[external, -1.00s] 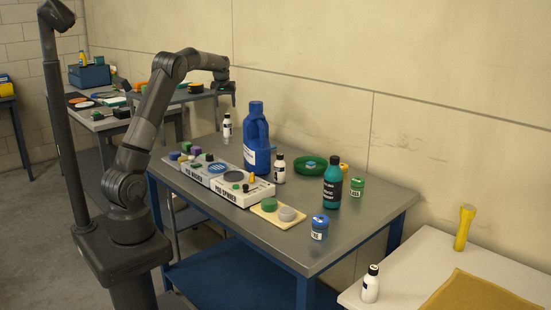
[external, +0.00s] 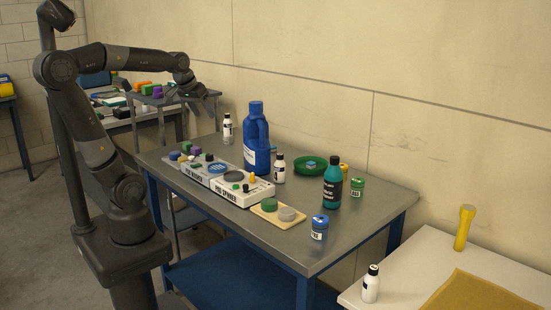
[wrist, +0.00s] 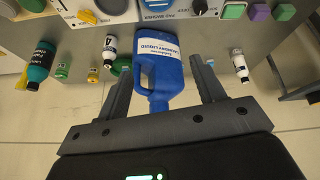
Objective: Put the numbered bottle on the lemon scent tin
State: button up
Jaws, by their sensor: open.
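Small white bottles with dark labels stand upright: one at the table's back left (external: 227,127), one right of the blue jug (external: 279,168), and one on the pale side table (external: 371,283). I cannot read which is numbered. The wrist view shows two white bottles, one left (wrist: 110,48) and one right (wrist: 240,65). Small tins stand at the table's right: a yellow one (external: 344,170), a green one (external: 357,187) and a blue one (external: 320,230). The lemon wording is not legible. My gripper (external: 208,94) is open and empty, above and behind the table's left end.
A tall blue laundry jug (external: 256,145) stands mid-table and shows between my fingers in the wrist view. A teal bottle (external: 332,183), a green dish (external: 310,170) and a control panel (external: 215,178) crowd the table. The front right corner is bare.

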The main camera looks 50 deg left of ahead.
jog(key=s+d+f+m, duration=0.1)
jog(key=s+d+f, duration=0.1)
jog(key=s, duration=0.3)
jog(key=s+d+f+m, duration=0.1)
jog(key=s+d+f, duration=0.1)
jog(key=s, duration=0.3)
jog(key=shift+d+f, duration=0.2)
jog(key=shift+f, duration=0.55)
